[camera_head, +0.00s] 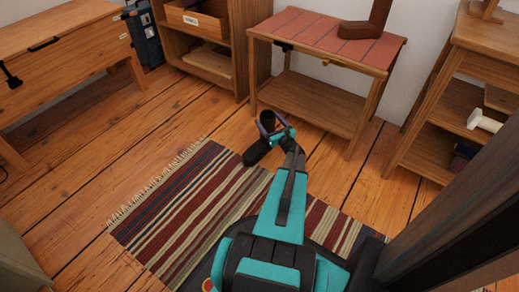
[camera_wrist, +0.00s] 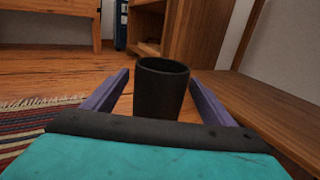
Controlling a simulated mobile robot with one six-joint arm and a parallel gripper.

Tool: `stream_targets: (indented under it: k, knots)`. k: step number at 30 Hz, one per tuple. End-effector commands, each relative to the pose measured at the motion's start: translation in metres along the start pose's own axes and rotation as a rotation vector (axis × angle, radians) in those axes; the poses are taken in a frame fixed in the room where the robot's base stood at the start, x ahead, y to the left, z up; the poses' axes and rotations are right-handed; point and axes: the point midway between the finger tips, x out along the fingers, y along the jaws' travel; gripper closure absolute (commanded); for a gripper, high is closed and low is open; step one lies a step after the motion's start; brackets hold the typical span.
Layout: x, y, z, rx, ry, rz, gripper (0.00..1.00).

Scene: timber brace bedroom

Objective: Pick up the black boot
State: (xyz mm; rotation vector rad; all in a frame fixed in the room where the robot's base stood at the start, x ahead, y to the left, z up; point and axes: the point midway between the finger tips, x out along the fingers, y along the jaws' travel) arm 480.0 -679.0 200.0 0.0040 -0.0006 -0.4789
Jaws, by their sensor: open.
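The black boot stands on the wooden floor by the far edge of the striped rug. In the head view its dark toe (camera_head: 256,153) points toward the lower left, and its shaft opening is partly behind my gripper (camera_head: 272,131). In the wrist view the boot's round black shaft (camera_wrist: 162,95) stands upright between the two purple fingers of my gripper (camera_wrist: 158,84). The fingers are open, one on each side of the shaft, with small gaps visible. The boot's lower part is hidden in the wrist view.
A low table (camera_head: 335,57) with a reddish top and lower shelf stands just beyond, bearing a brown boot (camera_head: 366,25). A wooden shelf unit (camera_head: 436,104) stands at right. A striped rug (camera_head: 190,203) lies in front. Open floor (camera_head: 95,140) is at left.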

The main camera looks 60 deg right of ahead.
Motion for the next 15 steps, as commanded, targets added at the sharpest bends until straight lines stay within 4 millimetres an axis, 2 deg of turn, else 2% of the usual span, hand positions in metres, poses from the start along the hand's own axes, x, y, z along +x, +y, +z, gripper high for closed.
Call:
stream_targets:
  k: [9,15]
  knots:
    - [0.033,-0.001,-0.005,-0.001,-0.001,0.001,0.22]
    - [0.042,-0.001,-0.003,0.0,-0.001,0.0,0.22]
